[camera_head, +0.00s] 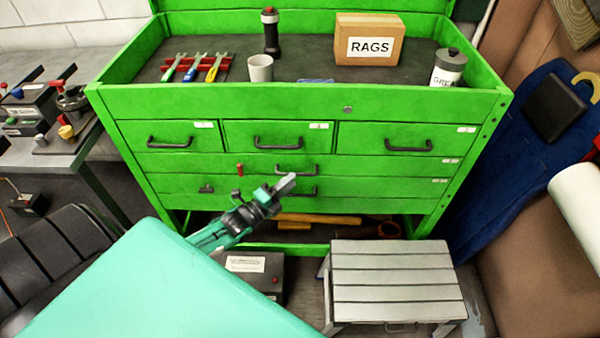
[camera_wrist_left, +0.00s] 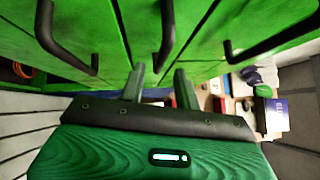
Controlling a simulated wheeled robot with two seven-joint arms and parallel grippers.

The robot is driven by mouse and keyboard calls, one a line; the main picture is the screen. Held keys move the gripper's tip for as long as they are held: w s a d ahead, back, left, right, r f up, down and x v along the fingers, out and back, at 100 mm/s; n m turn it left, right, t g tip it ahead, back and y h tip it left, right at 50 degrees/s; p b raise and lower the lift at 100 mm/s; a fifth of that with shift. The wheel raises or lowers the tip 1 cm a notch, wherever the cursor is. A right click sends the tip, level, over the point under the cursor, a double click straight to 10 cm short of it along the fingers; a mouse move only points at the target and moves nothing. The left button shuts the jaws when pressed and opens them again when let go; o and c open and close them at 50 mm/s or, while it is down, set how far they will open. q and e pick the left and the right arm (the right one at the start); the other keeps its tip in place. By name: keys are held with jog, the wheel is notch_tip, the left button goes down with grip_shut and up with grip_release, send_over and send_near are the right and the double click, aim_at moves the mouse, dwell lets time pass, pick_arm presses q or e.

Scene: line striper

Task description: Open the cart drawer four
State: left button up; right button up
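The green tool cart (camera_head: 345,101) has a row of three drawers with two wide drawers below. The upper wide drawer (camera_head: 215,163) looks shut; its dark bar handle (camera_head: 297,168) is at the middle. The lower wide drawer (camera_head: 370,187) also looks shut, its handle (camera_head: 305,191) partly hidden by my left gripper. The label numbers are too small to read. My left gripper (camera_head: 284,186) is in front of the lower handles. In the left wrist view its two fingers (camera_wrist_left: 160,84) are apart, with nothing between them, near a dark handle (camera_wrist_left: 165,35). My right gripper is out of view.
A grey slatted step stool (camera_head: 393,275) and a dark box (camera_head: 256,272) stand on the floor before the cart. The cart top holds a rags box (camera_head: 368,45), a cup (camera_head: 260,68), a grease can (camera_head: 448,68) and several tools. A bench (camera_head: 75,155) stands at left.

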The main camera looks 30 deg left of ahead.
aim_at(300, 174)
pick_arm(q)
jog(key=shift+x, duration=2.55)
grip_shut()
